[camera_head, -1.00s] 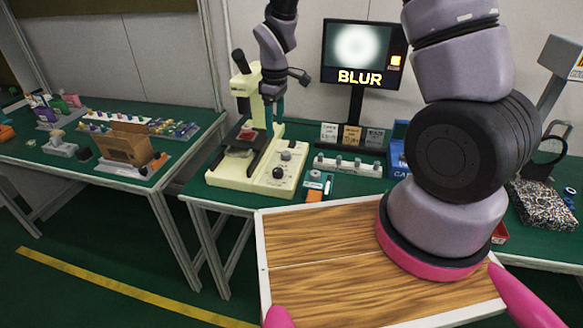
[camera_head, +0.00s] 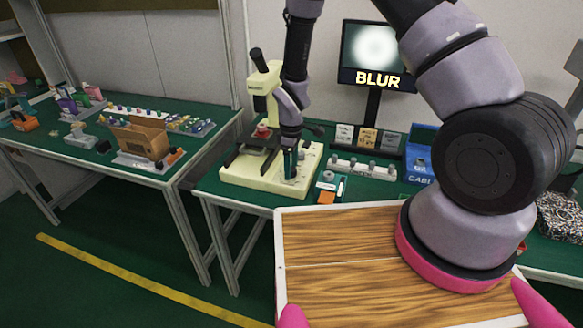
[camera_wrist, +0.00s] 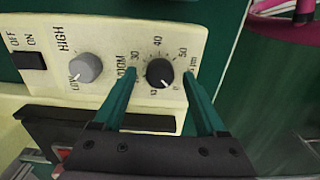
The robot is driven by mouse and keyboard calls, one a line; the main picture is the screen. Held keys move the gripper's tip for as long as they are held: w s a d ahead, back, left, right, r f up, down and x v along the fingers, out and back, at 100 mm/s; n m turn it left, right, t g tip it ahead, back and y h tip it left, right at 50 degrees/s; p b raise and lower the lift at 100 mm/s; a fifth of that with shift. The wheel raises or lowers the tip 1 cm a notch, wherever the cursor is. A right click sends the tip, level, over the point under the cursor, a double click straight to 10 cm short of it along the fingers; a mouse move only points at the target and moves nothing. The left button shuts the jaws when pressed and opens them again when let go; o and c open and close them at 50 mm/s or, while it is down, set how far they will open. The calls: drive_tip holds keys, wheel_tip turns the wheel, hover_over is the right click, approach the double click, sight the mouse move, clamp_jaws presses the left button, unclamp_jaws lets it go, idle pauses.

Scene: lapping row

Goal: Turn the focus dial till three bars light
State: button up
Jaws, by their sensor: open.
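The cream microscope (camera_head: 258,105) stands on the green bench in the head view. Its base carries a black dial (camera_wrist: 159,73) with a white pointer mark and a scale showing 30, 40 and 50, in the wrist view. My gripper (camera_wrist: 159,80) is open, with one teal finger on each side of this dial. I cannot tell whether the fingers touch it. In the head view my gripper (camera_head: 290,172) is low over the base's right part and hides the dials. The monitor (camera_head: 377,55) shows a white blurred spot and the word BLUR. My arm hides its right edge.
A grey LOW/HIGH knob (camera_wrist: 85,68) sits left of the black dial, with an OFF/ON switch (camera_wrist: 29,61) beyond it. A rack of small knobs (camera_head: 362,168) and a blue bin (camera_head: 420,150) stand right of the microscope. A wooden-topped surface (camera_head: 340,250) is in front.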

drive_tip(key=shift+f, duration=0.35)
clamp_jaws()
drive_tip(key=shift+m, duration=0.3)
